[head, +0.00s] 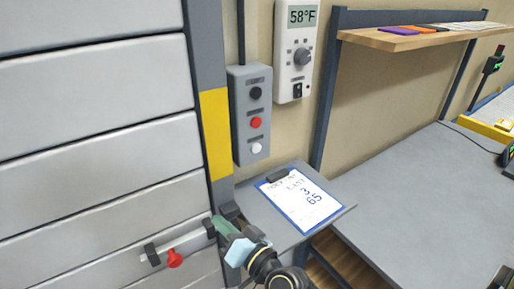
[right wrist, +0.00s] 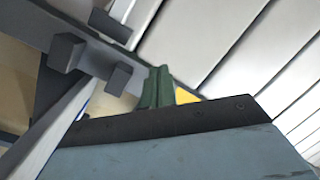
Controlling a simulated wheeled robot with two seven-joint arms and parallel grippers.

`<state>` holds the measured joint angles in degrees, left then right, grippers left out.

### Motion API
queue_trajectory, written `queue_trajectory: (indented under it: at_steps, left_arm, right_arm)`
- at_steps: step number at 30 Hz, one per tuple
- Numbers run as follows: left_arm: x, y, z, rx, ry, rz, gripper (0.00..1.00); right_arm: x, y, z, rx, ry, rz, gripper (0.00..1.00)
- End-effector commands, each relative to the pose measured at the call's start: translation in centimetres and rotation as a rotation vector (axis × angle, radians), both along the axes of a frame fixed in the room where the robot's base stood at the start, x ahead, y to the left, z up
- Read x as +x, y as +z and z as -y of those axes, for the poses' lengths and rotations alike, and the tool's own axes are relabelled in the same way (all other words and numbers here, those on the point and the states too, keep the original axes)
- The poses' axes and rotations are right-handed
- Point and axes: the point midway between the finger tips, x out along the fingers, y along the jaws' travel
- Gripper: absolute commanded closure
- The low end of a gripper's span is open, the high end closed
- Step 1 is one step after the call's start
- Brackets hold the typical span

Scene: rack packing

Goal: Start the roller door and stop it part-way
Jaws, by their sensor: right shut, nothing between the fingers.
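The roller door (head: 95,80) fills the left of the head view with pale horizontal slats; its slats also show in the right wrist view (right wrist: 205,40). A grey control box (head: 238,115) beside it carries a black button (head: 255,93), a red button (head: 256,122) and a white button (head: 257,147). My right gripper (head: 222,228) is low by the door's right edge, below the box and apart from the buttons. Its green fingertips, also in the right wrist view (right wrist: 156,88), are together and hold nothing. My left gripper is not in view.
A bar with a red knob (head: 175,258) is on the lower door near my right gripper. A clipboard (head: 300,198) lies on a small shelf below the box. A thermostat panel (head: 295,50) is right of it. A grey bench (head: 420,200) and wooden shelf (head: 400,40) stand right.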

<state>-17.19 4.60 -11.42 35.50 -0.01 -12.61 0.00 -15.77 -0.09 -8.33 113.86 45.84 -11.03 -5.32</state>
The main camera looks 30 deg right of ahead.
Motion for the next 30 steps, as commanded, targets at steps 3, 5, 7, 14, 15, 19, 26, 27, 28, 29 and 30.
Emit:
queue_trajectory:
  at_steps: [3, 5, 7, 14, 15, 19, 26, 27, 28, 29, 30]
  left_arm:
    - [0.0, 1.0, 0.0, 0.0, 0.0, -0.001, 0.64]
    - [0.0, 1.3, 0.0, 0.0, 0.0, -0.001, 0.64]
    - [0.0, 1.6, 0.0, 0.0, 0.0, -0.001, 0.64]
    - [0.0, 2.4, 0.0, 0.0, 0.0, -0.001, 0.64]
    - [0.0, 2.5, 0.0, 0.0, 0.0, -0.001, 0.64]
    - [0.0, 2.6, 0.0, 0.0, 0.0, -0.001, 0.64]
    - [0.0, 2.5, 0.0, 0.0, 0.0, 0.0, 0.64]
    - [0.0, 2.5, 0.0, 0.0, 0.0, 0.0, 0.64]
    - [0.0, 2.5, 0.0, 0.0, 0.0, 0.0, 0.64]
    - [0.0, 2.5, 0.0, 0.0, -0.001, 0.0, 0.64]
    - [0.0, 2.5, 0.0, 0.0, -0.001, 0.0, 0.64]
  right_arm:
    - [0.3, 8.8, 1.5, 0.167, -0.065, 0.175, 1.0]
    - [0.4, 12.7, 2.9, 0.282, -0.118, 0.265, 1.0]
    - [0.1, 16.7, 5.2, 0.432, -0.197, 0.367, 1.0]
    - [-1.7, 23.4, 12.4, 0.902, -0.444, 0.547, 1.0]
    - [-1.9, 23.7, 13.1, 0.954, -0.47, 0.555, 1.0]
    - [-2.3, 23.9, 14.4, 1.051, -0.52, 0.563, 1.0]
    - [-2.3, 23.9, 14.6, 1.069, -0.53, 0.562, 1.0]
    - [-2.3, 23.9, 14.6, 1.069, -0.53, 0.562, 1.0]
    - [-2.3, 23.8, 14.6, 1.068, -0.53, 0.563, 1.0]
    - [-2.3, 23.8, 14.6, 1.068, -0.53, 0.563, 1.0]
    - [-2.2, 23.8, 14.6, 1.068, -0.529, 0.563, 1.0]
